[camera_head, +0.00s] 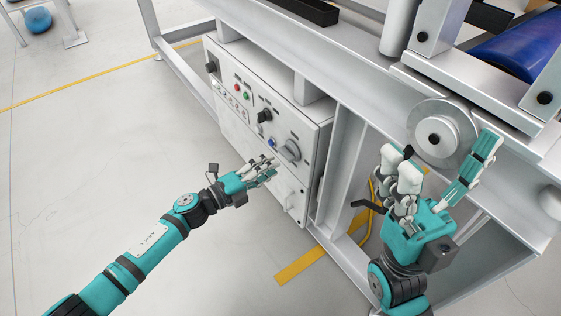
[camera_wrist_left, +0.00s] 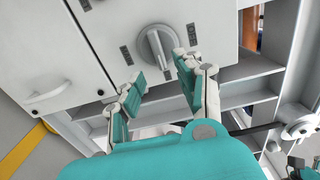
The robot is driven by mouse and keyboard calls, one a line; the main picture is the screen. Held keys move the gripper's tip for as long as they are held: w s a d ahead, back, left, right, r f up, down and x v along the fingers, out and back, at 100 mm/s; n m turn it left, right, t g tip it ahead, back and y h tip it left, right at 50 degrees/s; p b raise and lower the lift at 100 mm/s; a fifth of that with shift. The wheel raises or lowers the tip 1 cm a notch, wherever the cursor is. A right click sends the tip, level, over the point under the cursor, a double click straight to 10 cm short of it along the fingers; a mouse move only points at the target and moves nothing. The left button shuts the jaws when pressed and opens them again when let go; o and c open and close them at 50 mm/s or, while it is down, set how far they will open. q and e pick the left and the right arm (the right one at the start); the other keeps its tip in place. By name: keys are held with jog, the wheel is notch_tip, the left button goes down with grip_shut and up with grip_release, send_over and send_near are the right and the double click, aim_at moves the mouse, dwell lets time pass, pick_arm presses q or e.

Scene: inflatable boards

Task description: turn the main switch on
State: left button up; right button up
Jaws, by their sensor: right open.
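The main switch appears to be the large grey rotary knob (camera_head: 290,150) at the lower right of the white control panel (camera_head: 310,137). My left gripper (camera_head: 268,168) is just in front of the panel, near the knob. In the wrist view its fingers (camera_wrist_left: 162,77) are apart, below the knob, with nothing between them. My right gripper (camera_head: 442,160) is open and empty by the machine frame at the right.
The panel also carries red and green buttons (camera_head: 242,91), a black rotary switch (camera_head: 265,116) and a blue button (camera_head: 272,143). A grey roller disc (camera_head: 442,134) is close behind my right gripper. A white cabinet handle (camera_wrist_left: 47,92) sticks out.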

pick_arm(q)
jog(key=v, duration=0.7)
jog(key=shift+s, duration=0.1)
